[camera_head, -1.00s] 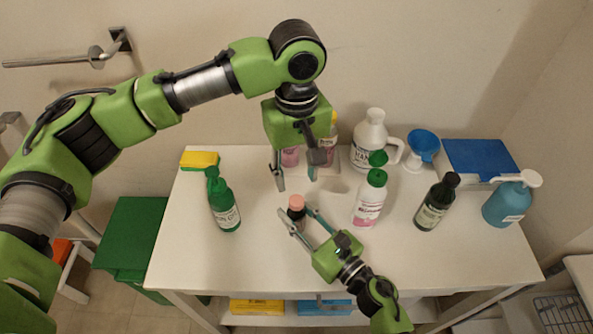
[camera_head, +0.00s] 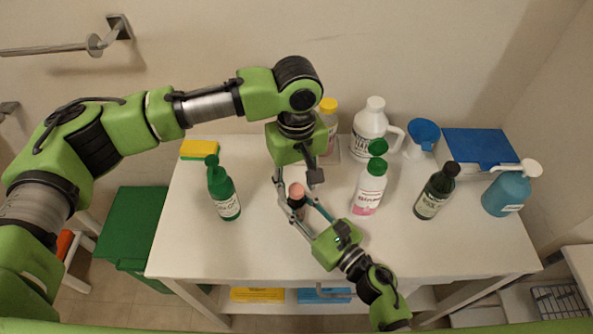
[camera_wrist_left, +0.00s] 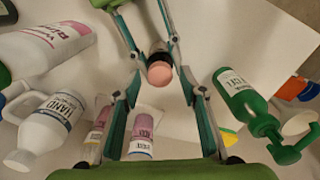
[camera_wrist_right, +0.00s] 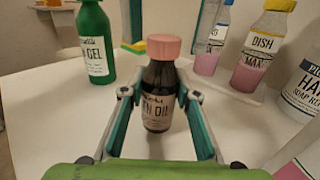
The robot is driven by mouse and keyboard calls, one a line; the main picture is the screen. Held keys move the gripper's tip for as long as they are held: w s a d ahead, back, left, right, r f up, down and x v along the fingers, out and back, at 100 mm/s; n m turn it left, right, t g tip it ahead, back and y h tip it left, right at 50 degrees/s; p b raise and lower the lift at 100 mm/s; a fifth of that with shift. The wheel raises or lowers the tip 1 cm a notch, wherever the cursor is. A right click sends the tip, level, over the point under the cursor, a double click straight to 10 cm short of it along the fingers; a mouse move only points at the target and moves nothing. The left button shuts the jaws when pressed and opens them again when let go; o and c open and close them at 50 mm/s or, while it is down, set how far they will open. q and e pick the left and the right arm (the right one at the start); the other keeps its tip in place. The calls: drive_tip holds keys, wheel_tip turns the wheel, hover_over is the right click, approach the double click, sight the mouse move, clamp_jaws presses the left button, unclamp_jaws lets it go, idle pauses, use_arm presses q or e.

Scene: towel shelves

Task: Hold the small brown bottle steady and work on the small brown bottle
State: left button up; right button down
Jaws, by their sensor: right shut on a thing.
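The small brown bottle (camera_head: 297,202) stands upright on the white table, with a pink cap (camera_wrist_right: 163,47) and a white label facing the right wrist camera. My right gripper (camera_wrist_right: 157,96) is shut on the bottle's body, one finger on each side. My left gripper (camera_head: 298,186) points down over the bottle with its fingers spread apart. In the left wrist view the pink cap (camera_wrist_left: 160,73) shows between the left fingers, with a gap on each side. The bottle's body is mostly hidden there beneath the cap.
A green bottle (camera_head: 224,190) stands to the left. A white bottle with a pink label (camera_head: 369,188), a dark green bottle (camera_head: 436,192) and a blue pump bottle (camera_head: 508,190) stand to the right. A white jug (camera_head: 372,130), blue funnel (camera_head: 424,135) and sponge (camera_head: 199,150) are behind.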

use_arm(q)
drive_tip(key=shift+f, duration=0.4)
